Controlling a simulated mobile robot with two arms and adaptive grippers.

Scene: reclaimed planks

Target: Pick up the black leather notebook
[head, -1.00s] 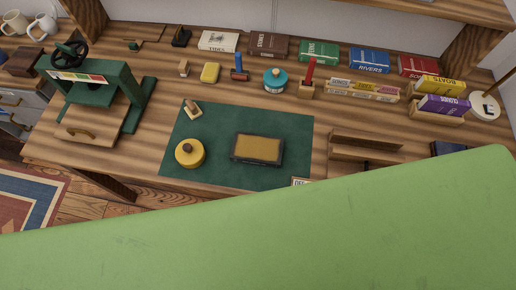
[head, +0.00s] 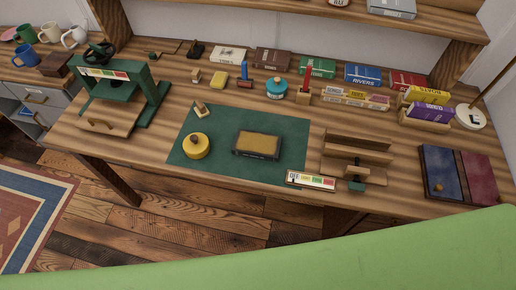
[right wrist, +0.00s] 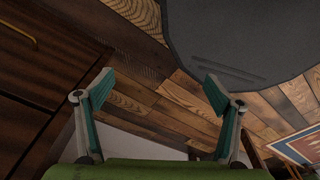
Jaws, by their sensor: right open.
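I cannot pick out a black leather notebook for certain in either view. A dark-edged flat piece with a tan top (head: 257,144) lies on the green mat (head: 225,167) in the head view. It may be a pad or tray rather than a notebook. My right gripper (right wrist: 160,79) is open and empty in the right wrist view, with floorboards behind it. It does not show in the head view. My left gripper is in neither view.
On the workbench stand a green press (head: 116,88), a yellow round piece (head: 196,147), a wooden rack (head: 357,144) and a row of books along the back. A blue panel (head: 442,172) and a dark red one (head: 478,177) lie at right. A dark rounded surface (right wrist: 240,40) is near the right gripper.

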